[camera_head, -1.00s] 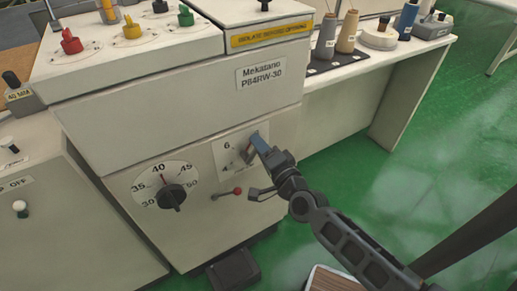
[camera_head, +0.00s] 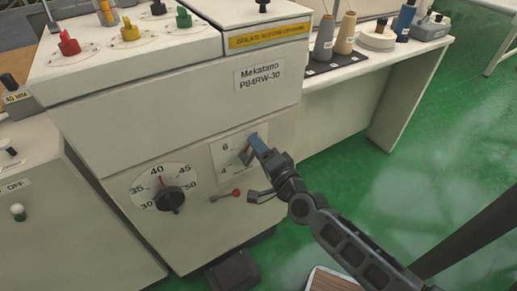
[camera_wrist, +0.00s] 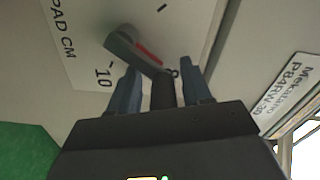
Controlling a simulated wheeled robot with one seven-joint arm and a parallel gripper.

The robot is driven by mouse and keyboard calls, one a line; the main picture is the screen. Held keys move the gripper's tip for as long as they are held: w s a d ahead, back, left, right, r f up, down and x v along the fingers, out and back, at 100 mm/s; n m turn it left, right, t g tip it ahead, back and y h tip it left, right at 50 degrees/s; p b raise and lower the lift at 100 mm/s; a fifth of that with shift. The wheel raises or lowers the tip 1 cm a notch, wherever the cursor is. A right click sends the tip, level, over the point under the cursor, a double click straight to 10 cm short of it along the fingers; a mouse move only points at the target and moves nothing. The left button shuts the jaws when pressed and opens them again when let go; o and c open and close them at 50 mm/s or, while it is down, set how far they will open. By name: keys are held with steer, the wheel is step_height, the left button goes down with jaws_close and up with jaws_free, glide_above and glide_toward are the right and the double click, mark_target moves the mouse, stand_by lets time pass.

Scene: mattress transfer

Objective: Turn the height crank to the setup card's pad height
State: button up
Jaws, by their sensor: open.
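The height crank is a dark lever with a red line on its arm, set on a white dial plate (camera_head: 229,152) on the machine front. In the wrist view the crank (camera_wrist: 140,50) shows close up, its dark knob between my blue fingertips. The dial plate (camera_wrist: 85,35) there reads "PAD CM", with "10" visible and another number partly hidden. My gripper (camera_wrist: 158,90) is open around the knob; I cannot tell whether the fingers touch it. In the head view my gripper (camera_head: 254,146) covers part of the dial. No setup card can be made out.
A black knob (camera_head: 170,199) with a 30–50 scale sits left of the dial. A small red-tipped lever (camera_head: 236,192) is just below it. A side table (camera_head: 400,60) with thread cones stands at the right.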

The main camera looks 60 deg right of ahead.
steer(key=b+v, duration=0.1)
steer(key=v, duration=0.6)
steer(key=shift+s+a, duration=0.25)
steer(key=shift+s, duration=0.05)
